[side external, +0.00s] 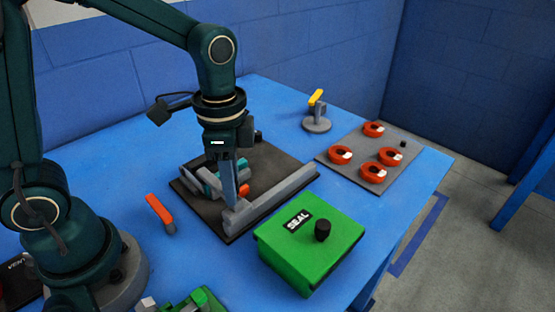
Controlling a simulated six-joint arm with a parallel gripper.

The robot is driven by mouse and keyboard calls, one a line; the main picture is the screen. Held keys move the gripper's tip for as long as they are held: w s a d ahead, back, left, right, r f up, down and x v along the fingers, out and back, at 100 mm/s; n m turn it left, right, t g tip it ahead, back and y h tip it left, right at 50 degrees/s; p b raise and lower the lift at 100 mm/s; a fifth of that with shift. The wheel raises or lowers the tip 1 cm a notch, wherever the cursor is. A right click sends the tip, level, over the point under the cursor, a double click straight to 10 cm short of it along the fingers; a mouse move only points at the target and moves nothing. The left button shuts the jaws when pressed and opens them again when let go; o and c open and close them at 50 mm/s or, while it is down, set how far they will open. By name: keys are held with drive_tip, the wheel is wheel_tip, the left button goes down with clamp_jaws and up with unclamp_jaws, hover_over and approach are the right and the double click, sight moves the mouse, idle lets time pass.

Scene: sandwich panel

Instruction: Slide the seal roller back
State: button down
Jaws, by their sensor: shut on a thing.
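A dark square plate (200,198) lies on the blue table.
A grey board (345,163) with several red rings stands at the right. A yellow-topped stand (317,112) is at the back. An orange-handled part (160,212) lies left of the plate. Green parts (205,302) are at the front edge. The table's back left is clear.

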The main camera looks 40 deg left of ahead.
drive_tip(key=shift+w+r, duration=0.1)
drive_tip(key=shift+w, duration=6.5)
drive_tip(key=c, duration=0.7)
unclamp_jaws()
drive_tip(key=shift+o, duration=0.2)
drive_tip(key=shift+r, duration=2.5)
